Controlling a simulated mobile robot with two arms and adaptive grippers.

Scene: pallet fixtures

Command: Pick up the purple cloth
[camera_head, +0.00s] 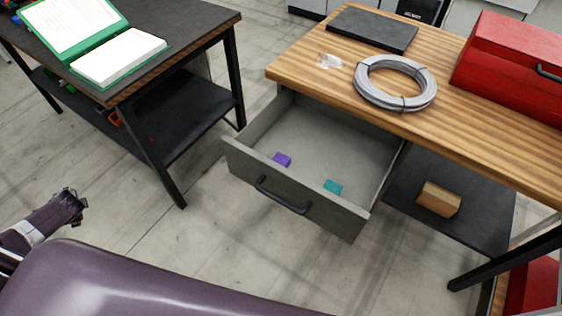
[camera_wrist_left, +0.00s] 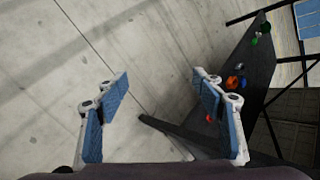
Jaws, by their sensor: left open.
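A small purple cloth (camera_head: 282,160) lies folded in the open grey drawer (camera_head: 335,207), near its front left. A teal cloth or block (camera_head: 333,187) lies to its right in the same drawer. My left gripper (camera_head: 78,205) is at the left of the head view, over the floor, well left of the drawer and apart from it. In the left wrist view its two blue-padded fingers (camera_wrist_left: 160,95) are spread with nothing between them. The purple cloth is not in the left wrist view. My right gripper is not in view.
The drawer hangs out below a wooden tabletop (camera_head: 460,125) holding a cable coil (camera_head: 395,84), a dark slab (camera_head: 372,29) and a red toolbox (camera_head: 515,65). A dark table (camera_head: 190,35) with a green binder (camera_head: 95,45) stands left. Floor (camera_head: 175,240) between is clear.

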